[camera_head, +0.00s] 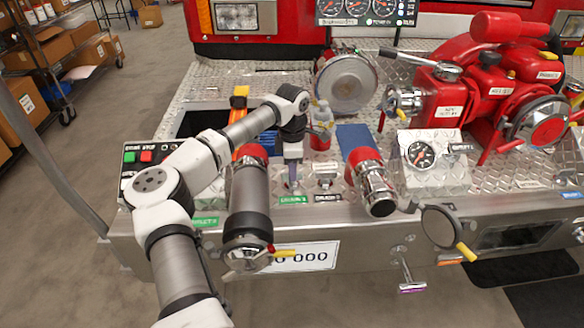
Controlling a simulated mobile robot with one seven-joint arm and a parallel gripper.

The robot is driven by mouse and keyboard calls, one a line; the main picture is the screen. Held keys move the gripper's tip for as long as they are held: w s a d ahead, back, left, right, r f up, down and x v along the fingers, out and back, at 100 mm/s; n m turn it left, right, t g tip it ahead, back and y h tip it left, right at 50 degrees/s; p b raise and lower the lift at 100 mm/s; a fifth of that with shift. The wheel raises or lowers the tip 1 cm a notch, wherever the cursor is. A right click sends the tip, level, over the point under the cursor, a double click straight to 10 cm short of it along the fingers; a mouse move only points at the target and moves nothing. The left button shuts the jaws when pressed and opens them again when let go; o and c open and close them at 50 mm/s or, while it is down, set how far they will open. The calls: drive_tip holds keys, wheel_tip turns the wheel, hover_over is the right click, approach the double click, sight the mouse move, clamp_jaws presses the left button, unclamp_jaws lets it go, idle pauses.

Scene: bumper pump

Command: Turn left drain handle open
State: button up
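My arm reaches in from the lower left, and my gripper (293,184) points down at the bumper deck. It is just above a green label (293,199) whose small text I cannot read surely. A slim purplish part shows at the fingertips; I cannot tell whether it is a handle or part of the gripper. The finger gap is too small to make out, as is any contact. A small chrome fitting (325,181) stands just right of the gripper above a black label (328,197). No left drain handle shows clearly; the gripper may hide it.
A grey outlet with a red collar (249,200) stands close left of the gripper, and another red-collared outlet (371,180) stands to the right. A chrome lever with a purple end (405,272) hangs below the bumper. A red pump (485,85) fills the right side.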

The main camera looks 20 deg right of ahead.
drive_tip(key=shift+f, duration=0.75)
clamp_jaws()
